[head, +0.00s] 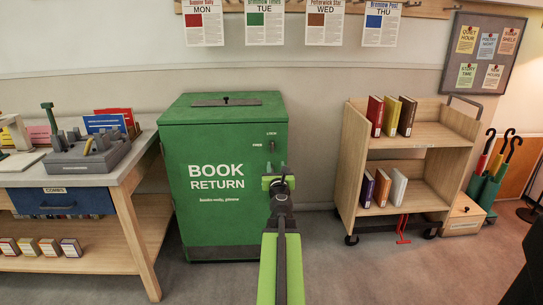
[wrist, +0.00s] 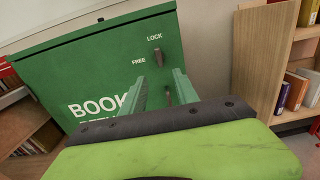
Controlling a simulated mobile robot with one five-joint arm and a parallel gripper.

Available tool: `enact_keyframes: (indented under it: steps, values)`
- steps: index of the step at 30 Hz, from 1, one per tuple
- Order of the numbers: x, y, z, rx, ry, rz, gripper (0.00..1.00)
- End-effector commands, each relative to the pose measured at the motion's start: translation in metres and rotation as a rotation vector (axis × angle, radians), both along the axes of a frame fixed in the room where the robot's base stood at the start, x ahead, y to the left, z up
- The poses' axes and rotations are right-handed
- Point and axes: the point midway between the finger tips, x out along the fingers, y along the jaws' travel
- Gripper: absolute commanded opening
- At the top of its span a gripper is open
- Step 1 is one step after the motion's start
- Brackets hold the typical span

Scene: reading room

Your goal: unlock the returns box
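The returns box (head: 225,205) is a green cabinet marked BOOK RETURN, upright at the centre of the head view. It also shows in the wrist view (wrist: 80,75). Its upper right front has a small grey lever (wrist: 157,57), upright below the word LOCK, with FREE to its left; the lever also shows in the head view (head: 271,147). My gripper (head: 278,182) is in front of the box, below the lever. In the wrist view my gripper (wrist: 160,80) has its two green fingers apart with a gap between them. A small dark fitting (wrist: 167,94) shows in that gap.
A desk (head: 140,172) with a grey organiser (head: 88,155) stands left of the box. A wooden book cart (head: 350,165) on castors stands to the right, with a green umbrella stand (head: 483,190) beyond it. Carpet is clear between box and cart.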

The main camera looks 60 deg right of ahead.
Motion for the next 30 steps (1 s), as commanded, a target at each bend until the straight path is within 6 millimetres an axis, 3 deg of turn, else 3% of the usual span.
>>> enact_keyframes:
  steps: [5, 18, 24, 30]
  values:
    - [0.018, -0.025, 0.001, -0.002, 0.002, 0.003, 0.36]
    - [0.082, -0.113, 0.0, -0.003, 0.005, 0.004, 0.36]
    - [0.098, -0.135, 0.0, -0.003, 0.005, 0.004, 0.36]
    - [0.101, -0.14, 0.0, -0.003, 0.005, 0.003, 0.36]
